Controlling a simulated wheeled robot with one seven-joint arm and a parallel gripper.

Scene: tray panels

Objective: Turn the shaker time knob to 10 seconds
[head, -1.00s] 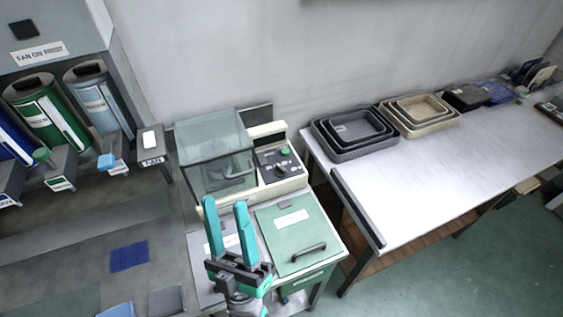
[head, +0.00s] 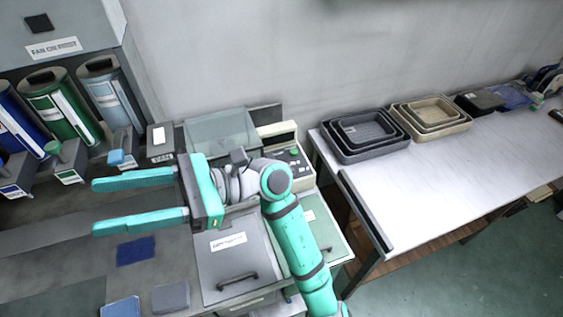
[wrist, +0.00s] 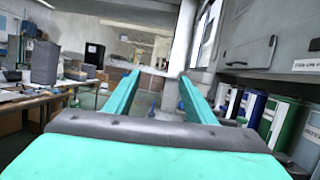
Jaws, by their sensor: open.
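The shaker (head: 222,130) stands against the wall, a box with a clear greenish lid. Its control panel (head: 291,163) is on its right side with a green button (head: 295,152). My arm covers much of the panel, and I cannot make out the time knob or its setting. My gripper (head: 112,205) is open and empty, its two teal fingers pointing left in the head view, in front of the shaker and away from the panel. In the wrist view, my gripper (wrist: 155,85) points across the room and the shaker is not seen.
A grey lidded bin (head: 238,265) and a green lidded bin (head: 318,222) stand below the shaker. Dark trays (head: 365,152) and beige trays (head: 440,122) sit on the white table (head: 440,175) at right. Colored canisters (head: 60,118) line the left. The floor at lower right is clear.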

